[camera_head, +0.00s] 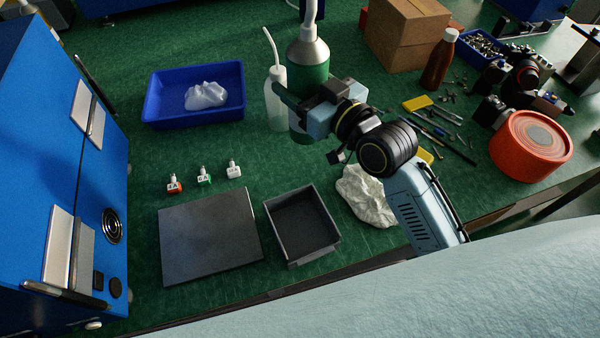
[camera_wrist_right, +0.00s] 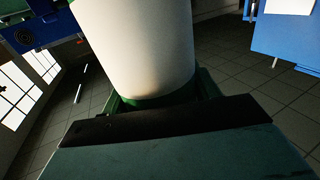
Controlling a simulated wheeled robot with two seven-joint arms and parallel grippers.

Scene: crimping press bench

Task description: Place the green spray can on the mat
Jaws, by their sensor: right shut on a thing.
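The green spray can (camera_head: 309,72) has a silver shoulder and a pale nozzle on top. It stands about upright at the back middle of the bench in the head view. My right gripper (camera_head: 304,98) is shut around its body and hides part of it. In the right wrist view the can (camera_wrist_right: 137,45) fills the upper middle, with a pale side and a green lower rim. Whether its base touches the bench is hard to tell. The mat (camera_head: 211,236), a flat dark grey square, lies bare at the front left, well apart from the can. My left gripper is not in view.
A white squeeze bottle (camera_head: 274,97) stands close left of the can. A blue tray (camera_head: 160,117), several small connectors (camera_head: 204,174), a grey bin (camera_head: 271,208) and a crumpled cloth (camera_head: 365,196) lie around. The blue press (camera_head: 50,130) borders the left; a red-orange spool (camera_head: 531,146) stands right.

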